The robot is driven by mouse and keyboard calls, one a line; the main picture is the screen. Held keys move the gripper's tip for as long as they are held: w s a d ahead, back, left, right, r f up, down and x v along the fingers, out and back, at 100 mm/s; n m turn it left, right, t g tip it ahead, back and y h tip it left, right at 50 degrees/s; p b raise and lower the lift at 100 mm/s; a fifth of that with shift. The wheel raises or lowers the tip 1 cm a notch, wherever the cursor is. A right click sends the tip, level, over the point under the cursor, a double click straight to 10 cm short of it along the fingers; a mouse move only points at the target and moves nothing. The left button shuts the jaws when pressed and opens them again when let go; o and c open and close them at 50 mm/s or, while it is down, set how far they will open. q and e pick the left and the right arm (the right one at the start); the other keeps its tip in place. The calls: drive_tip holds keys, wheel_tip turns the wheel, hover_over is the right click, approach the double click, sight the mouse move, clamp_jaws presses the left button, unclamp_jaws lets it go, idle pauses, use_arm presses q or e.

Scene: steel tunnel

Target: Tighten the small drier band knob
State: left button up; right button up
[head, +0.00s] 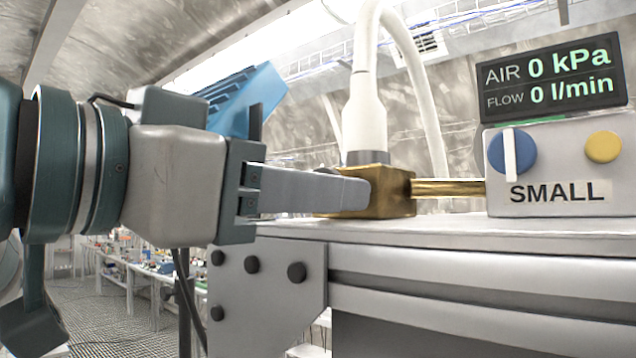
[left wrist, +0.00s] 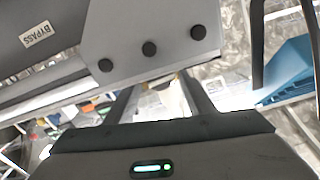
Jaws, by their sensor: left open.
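The white box labelled SMALL (head: 545,175) stands on the bench top in the head view. Its face carries a blue knob (head: 513,151) with an upright white pointer, and a yellow knob (head: 603,147). I cannot tell which part is the band knob. A brass pipe (head: 450,188) joins the box to a brass block (head: 395,190) under a white hose fitting (head: 365,120). My left gripper (head: 355,191) reaches in from the left, its fingers hiding part of the block. In the left wrist view its fingers (left wrist: 160,90) are apart with nothing seen held. My right gripper is out of view.
A display (head: 550,80) above the box reads AIR 0 kPa, FLOW 0 l/min. A grey plate with dark bolts (head: 270,300) ends the bench below my gripper. A blue ribbed object (head: 245,105) is behind my gripper.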

use_arm(q)
drive_tip(key=shift+s+a, duration=0.1)
drive_tip(key=shift+s, duration=0.1)
drive_tip(key=shift+c, duration=0.3)
drive_tip(key=c, duration=1)
drive_tip(key=shift+f+m+b, duration=0.15)
drive_tip(key=shift+m+b, duration=0.25)
drive_tip(key=shift+b, duration=0.4)
drive_tip(key=shift+m, duration=0.3)
drive_tip(key=o, duration=1.1)
drive_tip(key=shift+w, duration=0.1)
drive_tip(key=shift+c, duration=0.2)
